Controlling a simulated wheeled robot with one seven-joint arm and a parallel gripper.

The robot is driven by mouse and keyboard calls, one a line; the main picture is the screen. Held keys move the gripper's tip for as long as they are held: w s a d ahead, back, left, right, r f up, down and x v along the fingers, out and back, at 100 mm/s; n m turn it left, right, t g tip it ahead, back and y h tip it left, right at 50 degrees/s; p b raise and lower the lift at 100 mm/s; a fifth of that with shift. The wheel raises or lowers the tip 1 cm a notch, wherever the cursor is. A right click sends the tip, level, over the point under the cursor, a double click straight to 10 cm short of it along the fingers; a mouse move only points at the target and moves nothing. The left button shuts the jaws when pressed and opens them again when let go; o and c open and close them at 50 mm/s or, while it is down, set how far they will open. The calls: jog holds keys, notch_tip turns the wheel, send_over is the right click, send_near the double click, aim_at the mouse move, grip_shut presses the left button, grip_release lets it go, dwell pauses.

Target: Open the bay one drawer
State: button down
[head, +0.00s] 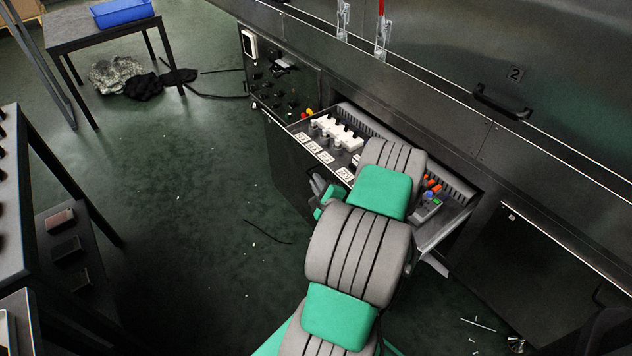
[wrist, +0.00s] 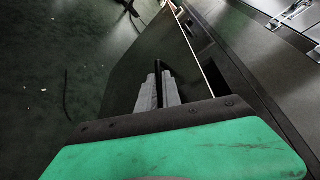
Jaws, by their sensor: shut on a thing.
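The drawer (head: 447,228) under the dryer's long counter stands pulled out, and its inside shows from above. Its dark front panel (wrist: 135,72) fills the middle of the wrist view. I take it for the bay one drawer; no number 1 is readable. My gripper (wrist: 158,92) has its two grey fingers closed around a dark bar, the drawer handle (wrist: 166,68), at the front panel. In the head view my arm covers the middle of the drawer and most of the handle side.
The drawer holds a white block (head: 338,133), square labels and a grey device (head: 426,207) with coloured buttons. A closed panel (head: 545,262) lies right of it. A blue bin (head: 122,12) stands on a table. Floor (head: 200,190) left is mostly clear.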

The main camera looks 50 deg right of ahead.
jog(key=c, duration=1.8)
grip_release()
jog(key=shift+s+f, duration=0.2)
jog(key=shift+a, duration=0.1)
jog(key=shift+w, duration=0.1)
jog(key=p+v, duration=0.1)
jog(key=v, duration=0.7)
jog(key=shift+w+r, duration=0.1)
jog(key=shift+w, duration=0.05)
